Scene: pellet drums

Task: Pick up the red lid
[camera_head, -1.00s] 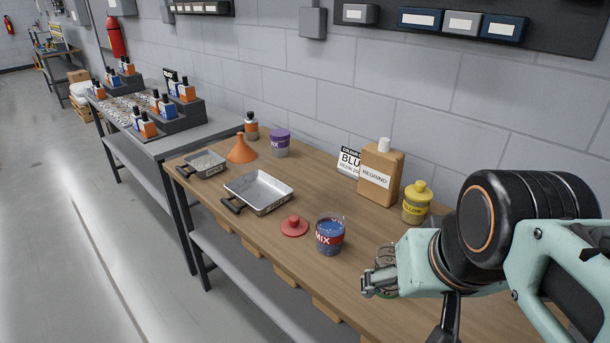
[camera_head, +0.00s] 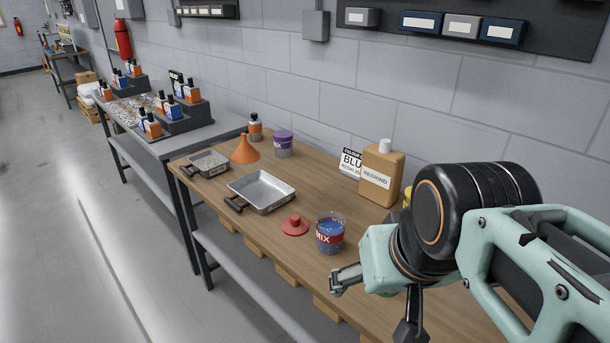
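The red lid (camera_head: 295,225) lies flat on the wooden table, knob up, just left of the clear MIX drum. The MIX drum (camera_head: 330,234) has a red label, shows blue contents and has no lid on it. My gripper (camera_head: 337,283) is over the table's front edge, below and right of the lid, and apart from both lid and drum. Its fingers point left; they are small and seen from the side, so I cannot tell how far they are apart. No object shows in them.
A metal tray (camera_head: 262,191) lies left of the lid, with a smaller pan (camera_head: 206,164), an orange funnel (camera_head: 245,150) and a purple-lidded drum (camera_head: 283,144) beyond. A yellow drum (camera_head: 407,196) is mostly hidden by my arm.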

